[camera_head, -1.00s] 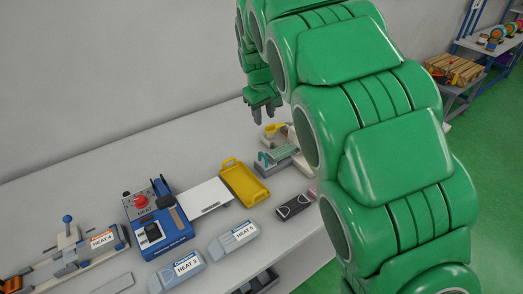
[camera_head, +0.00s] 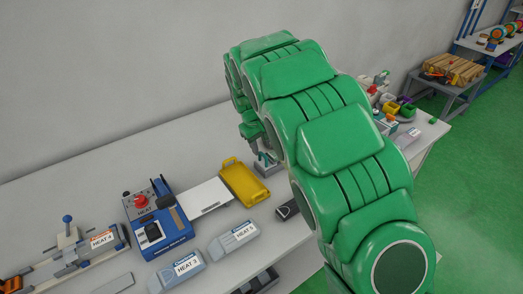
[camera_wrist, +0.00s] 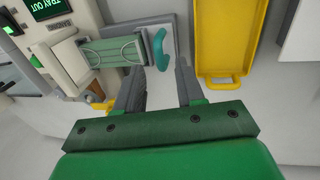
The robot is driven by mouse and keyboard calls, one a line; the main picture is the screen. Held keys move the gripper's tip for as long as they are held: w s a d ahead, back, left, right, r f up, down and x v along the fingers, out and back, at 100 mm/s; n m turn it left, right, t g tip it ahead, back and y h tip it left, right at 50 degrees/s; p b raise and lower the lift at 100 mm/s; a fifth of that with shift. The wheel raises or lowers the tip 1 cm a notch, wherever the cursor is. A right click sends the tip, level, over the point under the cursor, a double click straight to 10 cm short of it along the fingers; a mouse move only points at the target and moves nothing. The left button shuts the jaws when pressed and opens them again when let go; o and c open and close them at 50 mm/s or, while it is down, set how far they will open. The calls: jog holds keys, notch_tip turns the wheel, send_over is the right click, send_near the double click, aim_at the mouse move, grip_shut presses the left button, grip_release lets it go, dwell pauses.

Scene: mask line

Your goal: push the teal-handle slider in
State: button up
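The teal handle (camera_wrist: 158,50) stands at the end of the slider, a green tray (camera_wrist: 108,52) on a grey base, in the wrist view. The tray extends from a cream machine (camera_wrist: 70,60) at the left, whose screen (camera_wrist: 47,8) reads "TRAY OUT". My gripper (camera_wrist: 161,67) is open, its two grey fingers apart and empty. The handle shows just beyond the fingertips, between them in the picture; I cannot tell whether they touch. In the head view my green arm hides most of the machine.
A yellow tray (camera_head: 243,184) lies beside the slider; it also shows at the right of the wrist view (camera_wrist: 226,38). A blue HEAT press (camera_head: 157,222) with a white sheet and grey HEAT 3 (camera_head: 183,268) and HEAT 5 (camera_head: 233,239) blocks stand further left on the table.

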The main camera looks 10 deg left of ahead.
jog(key=shift+w+d+f, duration=0.1)
jog(key=shift+d+f, duration=0.05)
jog(key=shift+f, duration=0.55)
jog(key=shift+w+d+f, duration=0.1)
jog(key=shift+f, duration=0.6)
grip_shut()
